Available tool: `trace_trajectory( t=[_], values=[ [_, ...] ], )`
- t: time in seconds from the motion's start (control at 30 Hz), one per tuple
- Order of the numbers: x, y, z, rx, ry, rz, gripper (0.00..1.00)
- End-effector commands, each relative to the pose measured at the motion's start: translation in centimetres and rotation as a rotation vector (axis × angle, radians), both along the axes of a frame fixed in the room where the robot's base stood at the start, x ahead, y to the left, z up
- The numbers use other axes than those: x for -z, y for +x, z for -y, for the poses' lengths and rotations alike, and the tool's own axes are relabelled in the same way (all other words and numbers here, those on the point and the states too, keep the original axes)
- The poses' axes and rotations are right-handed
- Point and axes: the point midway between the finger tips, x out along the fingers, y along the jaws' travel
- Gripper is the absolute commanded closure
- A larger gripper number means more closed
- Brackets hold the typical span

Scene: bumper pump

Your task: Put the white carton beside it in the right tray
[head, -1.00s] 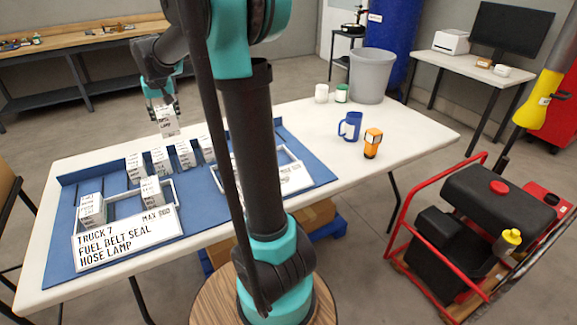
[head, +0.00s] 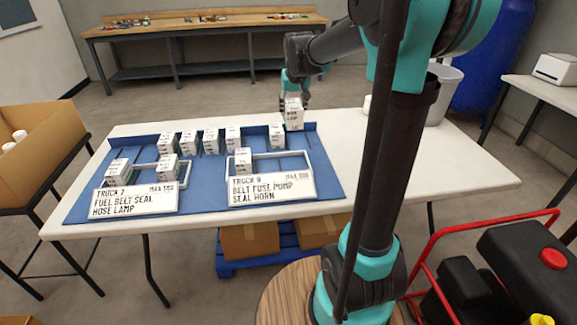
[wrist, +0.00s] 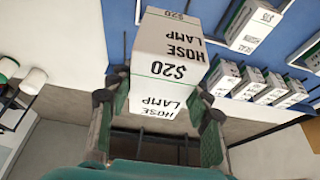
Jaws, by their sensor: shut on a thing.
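My gripper (head: 295,97) is shut on a white carton (head: 293,116) marked HOSE LAMP and $20. In the wrist view the carton (wrist: 168,62) sits between both fingers. It is held over the back edge of the blue mat, right of most of the row of cartons. The right tray (head: 272,188), labelled TRUCK 9, BELT FUSE PUMP, SEAL HORN, has one white carton (head: 243,161) at its left end. The left tray (head: 135,202), labelled TRUCK 7, FUEL BELT SEAL, HOSE LAMP, has two cartons, one at its left (head: 118,171) and one at its right (head: 167,168).
Several white cartons stand in a row (head: 210,141) at the mat's back, with one more (head: 276,136) apart, close to the held carton. The right tray's right part looks clear. A grey bin (head: 440,95) stands at the table's right, partly behind my arm.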

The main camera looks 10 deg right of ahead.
Motion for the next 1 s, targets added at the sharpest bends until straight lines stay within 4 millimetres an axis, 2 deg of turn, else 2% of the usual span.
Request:
trace_trajectory(
  t=[0.6, 0.7, 0.87, 1.0],
  values=[
    [13.6, 0.0, 0.0, 0.001, 0.000, 0.001, 0.91],
    [14.9, 0.0, 0.0, 0.001, 0.000, 0.001, 0.91],
    [16.0, 0.0, 0.0, 0.001, 0.000, 0.000, 0.91],
    [17.8, 0.0, 0.0, 0.001, 0.000, 0.000, 0.91]
  ],
)
